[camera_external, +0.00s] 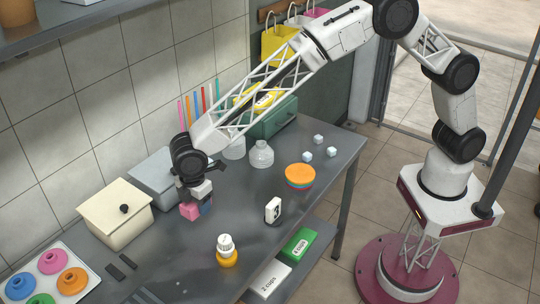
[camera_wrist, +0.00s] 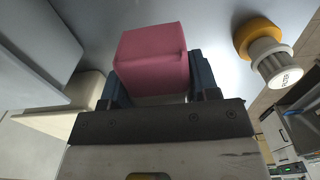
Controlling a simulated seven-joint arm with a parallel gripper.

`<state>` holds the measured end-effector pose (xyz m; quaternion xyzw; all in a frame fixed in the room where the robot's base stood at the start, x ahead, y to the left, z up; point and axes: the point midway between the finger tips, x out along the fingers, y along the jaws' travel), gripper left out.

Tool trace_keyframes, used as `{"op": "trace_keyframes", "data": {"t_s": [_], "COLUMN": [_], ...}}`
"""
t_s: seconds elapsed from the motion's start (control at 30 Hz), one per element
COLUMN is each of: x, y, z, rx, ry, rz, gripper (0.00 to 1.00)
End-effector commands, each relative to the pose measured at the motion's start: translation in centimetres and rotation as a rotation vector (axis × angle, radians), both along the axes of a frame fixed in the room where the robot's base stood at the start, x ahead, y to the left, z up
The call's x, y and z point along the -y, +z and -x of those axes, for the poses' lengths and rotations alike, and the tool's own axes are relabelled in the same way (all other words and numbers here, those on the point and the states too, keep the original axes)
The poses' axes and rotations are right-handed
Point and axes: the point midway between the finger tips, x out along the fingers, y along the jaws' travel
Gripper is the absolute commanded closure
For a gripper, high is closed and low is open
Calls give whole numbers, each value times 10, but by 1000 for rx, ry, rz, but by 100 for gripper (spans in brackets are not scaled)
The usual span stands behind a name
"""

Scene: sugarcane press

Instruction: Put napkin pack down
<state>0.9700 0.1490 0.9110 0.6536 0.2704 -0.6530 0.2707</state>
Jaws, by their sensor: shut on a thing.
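The napkin pack (camera_external: 189,211) is a pink block. In the wrist view the pack (camera_wrist: 152,58) sits between the two blue fingers of my gripper (camera_wrist: 155,82), which is shut on it. In the external view my gripper (camera_external: 198,199) points down over the steel table (camera_external: 190,252), in front of a grey box. The pack is low, close to the table top; I cannot tell whether it touches it. My wrist hides part of the pack.
A cream box with a black knob (camera_external: 116,213) stands to the left, a grey box (camera_external: 157,176) behind. Some bare table lies around the pack.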

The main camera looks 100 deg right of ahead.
Motion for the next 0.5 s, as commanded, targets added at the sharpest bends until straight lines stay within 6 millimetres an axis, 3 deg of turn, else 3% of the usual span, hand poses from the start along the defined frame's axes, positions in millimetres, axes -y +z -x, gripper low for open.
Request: {"op": "trace_keyframes", "data": {"t_s": [0.23,0.5], "x": [0,0], "y": [-35,-44], "z": [1,0], "rx": [-2,0], "ry": [0,0], "rz": [1,0], "gripper": [70,70]}}
